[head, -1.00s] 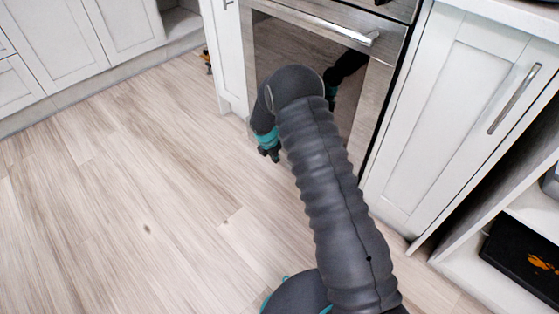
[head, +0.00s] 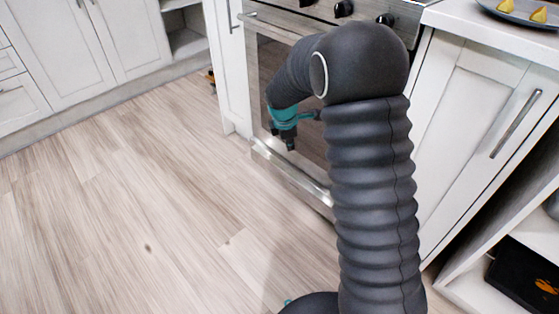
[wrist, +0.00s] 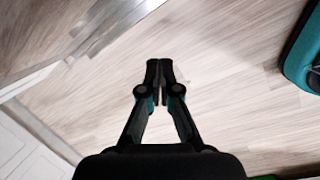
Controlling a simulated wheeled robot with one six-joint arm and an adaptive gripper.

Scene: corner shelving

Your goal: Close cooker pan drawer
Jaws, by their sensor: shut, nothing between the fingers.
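The cooker's pan drawer (head: 300,188) is the low steel front beneath the glass oven door (head: 272,75), with a bright bar along its upper edge. My arm hides its right part, and I cannot tell how far it stands out. My gripper (head: 290,148) points down just above the drawer's upper edge in the head view; I cannot tell whether it touches. In the wrist view my gripper (wrist: 160,65) has its fingertips together and empty, over the floor. A steel edge (wrist: 118,25), likely the drawer, crosses the upper left of that view.
A white cabinet (head: 485,130) stands right of the cooker, with an open shelf (head: 465,290) beyond it. White cabinets (head: 60,50) line the back left. The wooden floor (head: 130,200) to the left is clear. A plate with yellow food (head: 520,10) rests on the counter.

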